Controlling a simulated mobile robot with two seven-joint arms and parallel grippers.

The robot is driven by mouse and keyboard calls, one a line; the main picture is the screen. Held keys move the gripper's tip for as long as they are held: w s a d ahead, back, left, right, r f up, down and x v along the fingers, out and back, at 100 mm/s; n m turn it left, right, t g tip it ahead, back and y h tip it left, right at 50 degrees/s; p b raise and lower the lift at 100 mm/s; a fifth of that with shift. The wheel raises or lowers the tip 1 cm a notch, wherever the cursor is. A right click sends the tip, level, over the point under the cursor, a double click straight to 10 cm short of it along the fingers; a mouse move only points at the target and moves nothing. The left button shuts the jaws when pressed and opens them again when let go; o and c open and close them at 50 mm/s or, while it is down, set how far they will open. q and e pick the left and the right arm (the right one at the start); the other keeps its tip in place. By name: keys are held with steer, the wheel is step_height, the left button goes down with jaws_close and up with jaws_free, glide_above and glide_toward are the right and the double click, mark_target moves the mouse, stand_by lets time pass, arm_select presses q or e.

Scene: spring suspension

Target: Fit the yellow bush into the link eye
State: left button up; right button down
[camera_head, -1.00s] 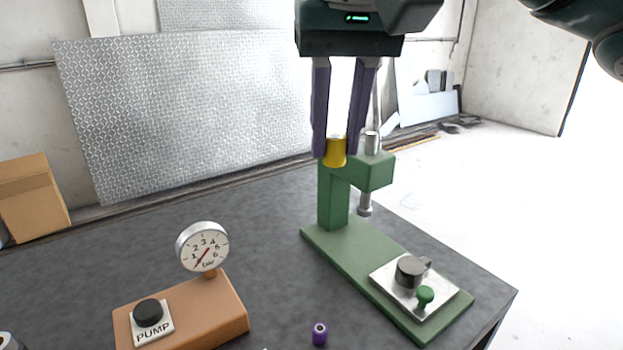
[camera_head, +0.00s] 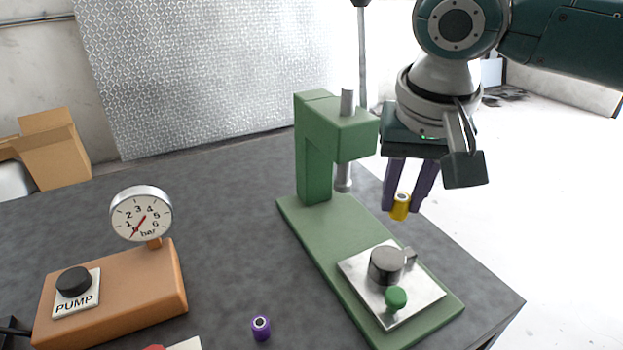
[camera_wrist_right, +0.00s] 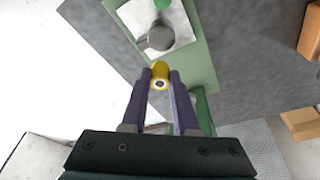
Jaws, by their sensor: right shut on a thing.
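The yellow bush (camera_head: 400,207) is a short cylinder with a bore. My right gripper (camera_head: 403,203) is shut on it and holds it in the air, to the right of the green press (camera_head: 312,150). The right wrist view also shows the bush (camera_wrist_right: 161,73) between the purple fingers of the gripper (camera_wrist_right: 160,80). Below it, on a silver plate (camera_head: 360,272) on the press base, stands a dark grey round part (camera_head: 387,264) with a small side lug. It may be the link eye; I cannot tell whether it is open on top. My left gripper is not in view.
A green knob (camera_head: 396,298) stands beside the round part. The press ram (camera_head: 343,178) hangs over the base. A purple bush (camera_head: 261,328) stands on the table (camera_head: 235,215). The pump block (camera_head: 115,300) with its gauge (camera_head: 141,214) is at left. The table's right edge is close.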

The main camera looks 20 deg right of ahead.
step_height(320, 180, down, 8)
steer(key=shift+f+b, duration=0.25)
steer(key=shift+b, duration=0.1)
steer(key=shift+f, duration=0.1)
